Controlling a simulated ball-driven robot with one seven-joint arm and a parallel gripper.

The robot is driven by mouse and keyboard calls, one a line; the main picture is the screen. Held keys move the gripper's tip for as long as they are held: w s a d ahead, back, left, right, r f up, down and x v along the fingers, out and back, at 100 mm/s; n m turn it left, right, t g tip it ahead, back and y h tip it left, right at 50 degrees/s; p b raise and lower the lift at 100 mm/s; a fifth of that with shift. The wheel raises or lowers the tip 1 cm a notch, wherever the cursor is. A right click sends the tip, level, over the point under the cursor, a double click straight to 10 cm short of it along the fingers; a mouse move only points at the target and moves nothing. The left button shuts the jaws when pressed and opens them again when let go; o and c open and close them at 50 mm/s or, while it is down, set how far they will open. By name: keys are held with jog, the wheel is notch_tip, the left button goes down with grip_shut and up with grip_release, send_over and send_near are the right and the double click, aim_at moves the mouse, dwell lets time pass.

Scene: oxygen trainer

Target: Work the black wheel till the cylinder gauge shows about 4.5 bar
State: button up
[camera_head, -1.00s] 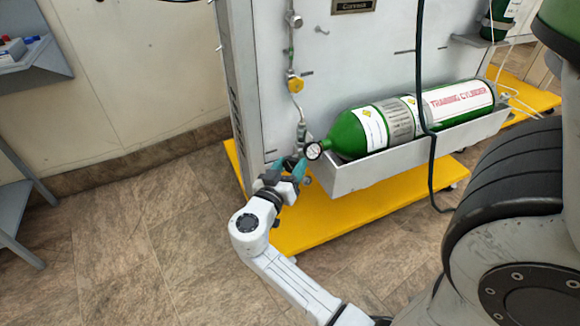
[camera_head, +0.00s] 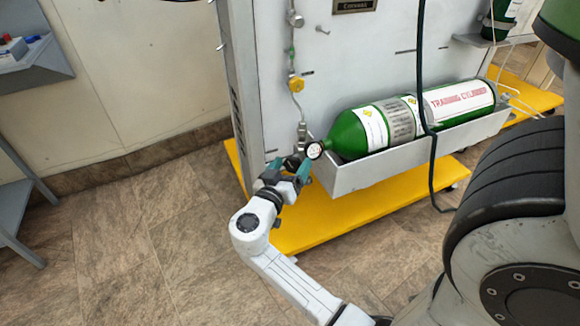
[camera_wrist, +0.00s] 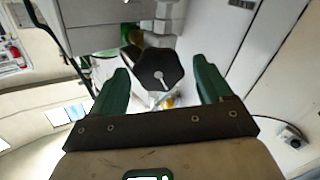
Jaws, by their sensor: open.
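The black wheel (camera_wrist: 160,70) shows in the wrist view as a dark faceted knob with a pale line on its face. It sits between the two green fingers of my gripper (camera_wrist: 160,82), with a gap on each side. In the head view my gripper (camera_head: 290,168) is open at the wheel (camera_head: 291,161), which is partly hidden by the fingers. The round cylinder gauge (camera_head: 314,151) is just right of the fingers, at the neck of the green training cylinder (camera_head: 345,136). Its needle is too small to read.
The cylinder lies in a grey trough (camera_head: 345,180) on a grey panel over a yellow base (camera_head: 330,215). A dark hose (camera_head: 421,80) hangs in front of the cylinder. A yellow fitting (camera_head: 296,85) is on the pipe above. Open floor (camera_head: 170,240) lies to the left.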

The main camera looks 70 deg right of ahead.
jog(key=shift+a, duration=0.1)
jog(key=w+a+p, duration=0.1)
jog(key=a+p, duration=0.1)
jog(key=a, duration=0.8)
jog(key=shift+w+a, duration=0.2)
jog(key=shift+a, duration=0.1)
dwell(2.1)
jog(key=d+n+p, duration=0.3)
jog(key=d+n, duration=0.1)
jog(key=n, duration=0.4)
jog(key=s+d+n+p, duration=0.1)
jog(key=d+n+p, duration=0.3)
jog(key=n, duration=0.4)
jog(key=s+d+n+p, duration=0.1)
jog(key=d+n+p, duration=0.3)
jog(key=n, duration=0.4)
jog(key=shift+f, duration=0.2)
